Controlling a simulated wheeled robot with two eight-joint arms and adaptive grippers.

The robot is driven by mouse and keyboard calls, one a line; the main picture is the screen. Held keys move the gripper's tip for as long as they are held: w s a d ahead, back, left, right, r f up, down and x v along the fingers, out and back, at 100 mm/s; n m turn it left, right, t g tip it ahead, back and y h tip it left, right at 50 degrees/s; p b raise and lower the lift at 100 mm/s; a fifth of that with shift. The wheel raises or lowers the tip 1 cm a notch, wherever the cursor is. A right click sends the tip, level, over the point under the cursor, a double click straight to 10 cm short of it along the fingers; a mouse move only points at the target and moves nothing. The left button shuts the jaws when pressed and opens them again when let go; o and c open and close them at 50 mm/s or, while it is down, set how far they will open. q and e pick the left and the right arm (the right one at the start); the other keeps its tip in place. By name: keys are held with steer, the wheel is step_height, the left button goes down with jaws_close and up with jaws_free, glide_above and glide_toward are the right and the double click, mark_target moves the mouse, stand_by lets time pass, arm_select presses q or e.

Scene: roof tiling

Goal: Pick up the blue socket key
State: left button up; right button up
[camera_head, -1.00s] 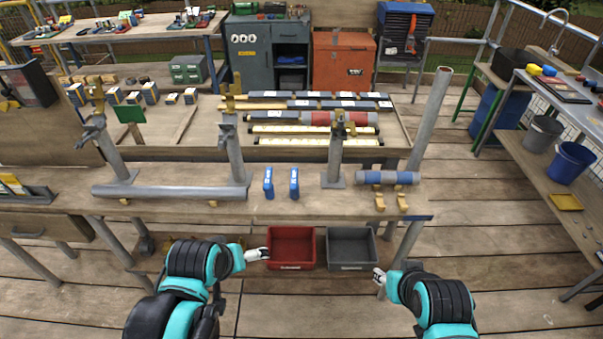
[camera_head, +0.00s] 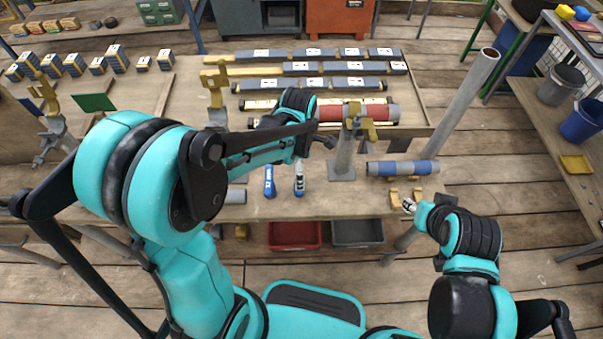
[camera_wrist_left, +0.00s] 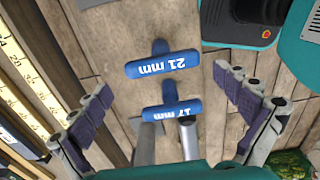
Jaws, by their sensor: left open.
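Two blue socket keys lie near each other on the bench. In the left wrist view one reads 21 mm (camera_wrist_left: 163,64) and the other reads 17 mm (camera_wrist_left: 172,110), nearer the jaws. In the head view they show as a left blue key (camera_head: 270,181) and a right blue key (camera_head: 299,181), below my left forearm. My left gripper (camera_wrist_left: 165,105) is open and empty, its fingers spread on either side of the keys and apart from them. In the head view it is largely hidden by its arm. My right gripper (camera_head: 408,205) is small near the bench's front right; its jaw state is unclear.
Upright metal posts with yellow clamps stand along the bench, one post (camera_head: 345,158) just right of the keys. A grey-blue pipe (camera_head: 402,168) lies right of it. A red bin (camera_head: 294,236) and a grey bin (camera_head: 357,233) sit below the front edge.

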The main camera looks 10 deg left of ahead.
arm_select(q)
steer(key=shift+s+f+b, duration=0.15)
steer(key=shift+f+b, duration=0.15)
steer(key=shift+f, duration=0.65)
step_height(320, 180, down, 4)
steer(key=shift+f+b, duration=0.25)
steer(key=shift+b, duration=0.95)
steer(key=shift+r, duration=0.1)
steer(key=c, duration=1.1)
